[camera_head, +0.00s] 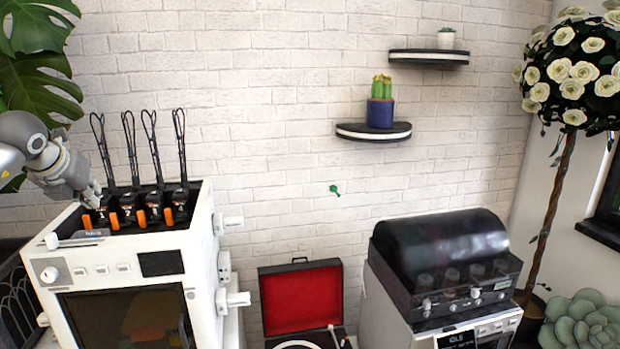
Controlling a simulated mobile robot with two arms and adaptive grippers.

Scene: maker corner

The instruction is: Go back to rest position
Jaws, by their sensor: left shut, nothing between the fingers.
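My left gripper (92,196) comes in from the left edge. It is shut and empty, with its tip at the top left corner of the white machine (203,240). It is close to the row of black holders with orange tabs in the machine's open top, and I cannot tell whether it touches them. The right gripper is not in view.
A red-lined open case (300,300) stands right of the white machine. A dark-lidded machine (440,250) is at the right. Two wall shelves (373,133) hold small plants. A flowering tree (553,215) stands far right. Large leaves hang at the left.

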